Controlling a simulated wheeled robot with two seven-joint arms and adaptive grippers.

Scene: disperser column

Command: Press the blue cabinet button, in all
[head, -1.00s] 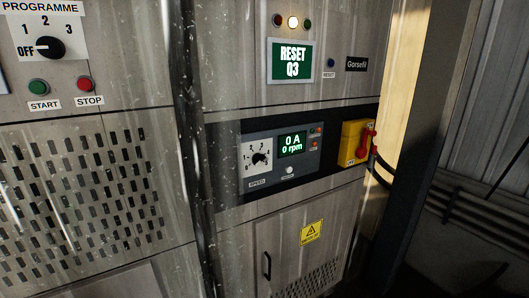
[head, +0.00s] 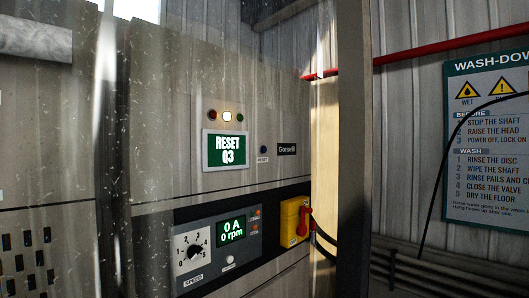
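The blue button (head: 263,150) is small and round. It sits on the grey cabinet face (head: 215,70), right of the green display (head: 226,149) that reads "RESET Q3", with a small label under it that looks like RESET. A row of three lamps (head: 227,117) is above the display, and the middle one is lit whitish. Neither of my grippers shows in the head view, and nothing touches the button.
Below is a drive panel with a speed dial (head: 194,251) and a small screen (head: 232,230) reading 0 A, 0 rpm. A yellow box with a red handle (head: 294,221) is at the cabinet's right edge. A dark post (head: 353,150) stands right of it, then a wash-down sign (head: 487,140).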

